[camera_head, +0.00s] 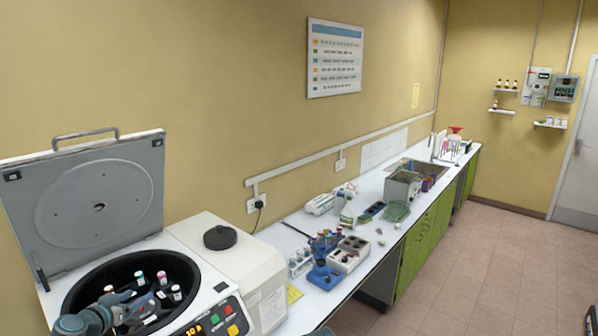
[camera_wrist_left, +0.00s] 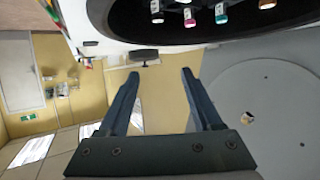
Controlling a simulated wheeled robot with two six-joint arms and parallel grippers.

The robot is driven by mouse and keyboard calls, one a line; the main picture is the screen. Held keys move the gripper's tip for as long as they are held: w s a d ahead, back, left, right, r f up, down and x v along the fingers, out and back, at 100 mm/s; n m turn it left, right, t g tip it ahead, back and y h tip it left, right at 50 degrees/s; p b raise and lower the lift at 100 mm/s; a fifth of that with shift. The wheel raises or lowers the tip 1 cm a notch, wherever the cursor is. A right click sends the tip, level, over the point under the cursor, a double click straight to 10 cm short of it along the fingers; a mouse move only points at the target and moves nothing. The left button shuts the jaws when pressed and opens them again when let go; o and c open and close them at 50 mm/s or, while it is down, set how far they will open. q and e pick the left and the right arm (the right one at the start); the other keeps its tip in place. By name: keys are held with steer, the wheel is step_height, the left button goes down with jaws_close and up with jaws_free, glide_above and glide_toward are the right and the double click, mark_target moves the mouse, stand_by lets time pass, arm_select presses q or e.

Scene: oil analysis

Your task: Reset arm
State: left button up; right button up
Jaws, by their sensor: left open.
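My left gripper (camera_head: 150,311) is over the bowl of the open centrifuge (camera_head: 212,280) at the lower left of the head view. In the left wrist view its two fingers (camera_wrist_left: 160,75) stand apart with nothing between them. The wrist view shows the tubes at the top, including a teal-capped tube (camera_wrist_left: 221,17), apart from the fingers. My right gripper is in neither view.
The raised grey centrifuge lid (camera_head: 95,205) stands behind the bowl. A white machine with a black knob (camera_head: 220,237) is beside it.

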arm_select(q)
steer(key=s+d+f+m+g+h, duration=0.1)
steer(key=s+d+f+g+h, duration=0.2)
steer(key=d, duration=0.9)
steer(key=s+d+f+m+g, duration=0.15)
steer(key=d+f+g, duration=0.3)
steer(key=d, duration=0.85)
steer(key=s+d+f+g+y, duration=0.3)
steer(key=s+d, duration=0.4)
steer(key=s, duration=0.1)
steer(key=s+d+f+g+y, duration=0.3)
steer(key=s+d, duration=0.4)
steer(key=s, duration=0.1)
step_height(320, 180, down, 17)
steer(key=b, duration=1.7)
steer(key=shift+s+a, duration=0.3)
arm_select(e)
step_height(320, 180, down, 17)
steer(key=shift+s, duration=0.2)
arm_select(q)
steer(key=shift+c, duration=0.2)
